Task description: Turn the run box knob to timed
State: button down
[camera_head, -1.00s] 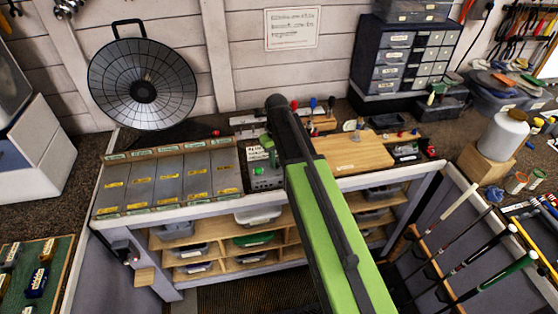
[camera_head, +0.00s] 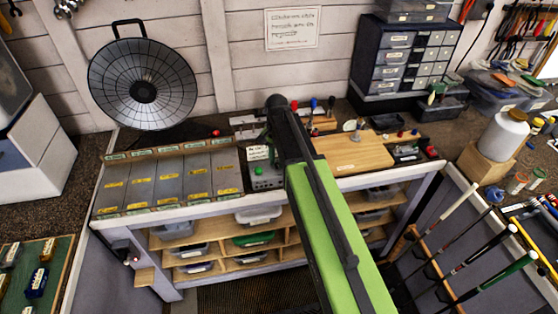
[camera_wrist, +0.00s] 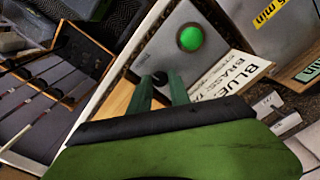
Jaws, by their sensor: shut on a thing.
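The run box is a grey box with a round green button; it shows in the head view (camera_head: 268,183) at the bench's front edge, left of my arm. In the wrist view the run box (camera_wrist: 172,22) fills the upper middle, with its green button (camera_wrist: 190,38). The small black knob (camera_wrist: 160,76) sits below the button, between the tips of my gripper (camera_wrist: 160,84). My gripper is shut on the knob. The knob's pointer and its markings are hidden. In the head view my arm hides the knob.
A white label card with large black letters (camera_wrist: 235,78) lies beside the box in the wrist view.

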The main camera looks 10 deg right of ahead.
aim_at(277, 164)
jog(key=shift+m, duration=0.6)
jog(key=shift+w+m, duration=0.1)
jog(key=shift+m, duration=0.2)
jog(key=c, duration=1.2)
grip_release()
jog(key=shift+c, duration=0.2)
notch_tip(277, 164, up, 18)
jog(key=p, duration=1.7)
jog(key=shift+f, duration=0.25)
